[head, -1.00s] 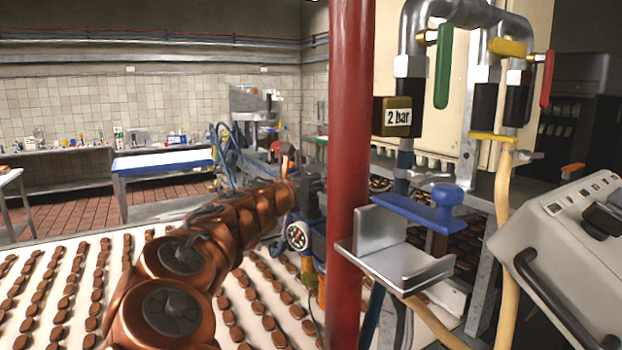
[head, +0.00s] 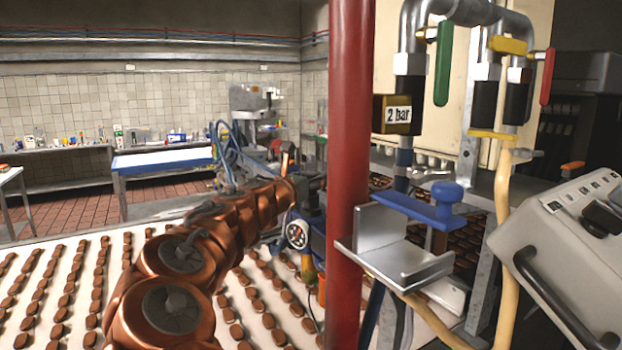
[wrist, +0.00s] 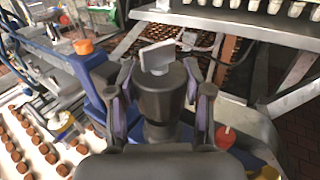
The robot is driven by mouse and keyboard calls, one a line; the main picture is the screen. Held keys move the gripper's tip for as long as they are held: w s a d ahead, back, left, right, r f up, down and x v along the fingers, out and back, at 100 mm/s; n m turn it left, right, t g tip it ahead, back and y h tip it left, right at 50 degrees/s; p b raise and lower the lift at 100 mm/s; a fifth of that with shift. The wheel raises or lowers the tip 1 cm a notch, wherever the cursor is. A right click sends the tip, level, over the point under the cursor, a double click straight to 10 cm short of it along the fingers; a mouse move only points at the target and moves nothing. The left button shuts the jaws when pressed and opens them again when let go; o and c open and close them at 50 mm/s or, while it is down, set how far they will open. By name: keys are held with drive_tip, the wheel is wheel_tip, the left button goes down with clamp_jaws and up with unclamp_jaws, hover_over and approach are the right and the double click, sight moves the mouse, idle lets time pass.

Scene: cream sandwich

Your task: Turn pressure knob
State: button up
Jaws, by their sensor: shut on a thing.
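My gripper (wrist: 166,80) is shut on the dark grey round pressure knob (wrist: 160,98) in the wrist view, with one finger on each side. A flat light grey plate (wrist: 157,57) shows just beyond the knob's top. In the head view my copper arm reaches from the bottom left to the machine. My gripper's end there is dark and small, partly hidden near the red post, and I cannot make out the knob.
The red post (head: 350,140) stands close right of my gripper. A metal bracket (head: 400,262) and a blue part (head: 425,210) are right of the post. A belt (head: 180,228) with rows of brown sandwiches lies below my arm. A red button (wrist: 225,137) shows near my right finger.

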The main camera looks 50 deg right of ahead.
drive_tip(key=shift+n+t, duration=0.4)
drive_tip(key=shift+t, duration=0.2)
drive_tip(key=shift+s+b, duration=0.1)
drive_tip(key=shift+b, duration=0.2)
drive_tip(key=shift+f+n+t+y+b, duration=0.15)
drive_tip(key=shift+n+t+y+b, duration=1.1)
drive_tip(key=shift+n+t, duration=0.7)
drive_tip(key=shift+n+t+y+b, duration=0.45)
drive_tip(key=shift+t+y+b, duration=0.25)
drive_tip(key=shift+t, duration=0.55)
drive_tip(key=shift+n+t+y, duration=0.3)
drive_tip(key=shift+t+y, duration=0.05)
drive_tip(key=shift+t, duration=0.05)
drive_tip(key=o, duration=1.2)
drive_tip(key=shift+a, duration=0.1)
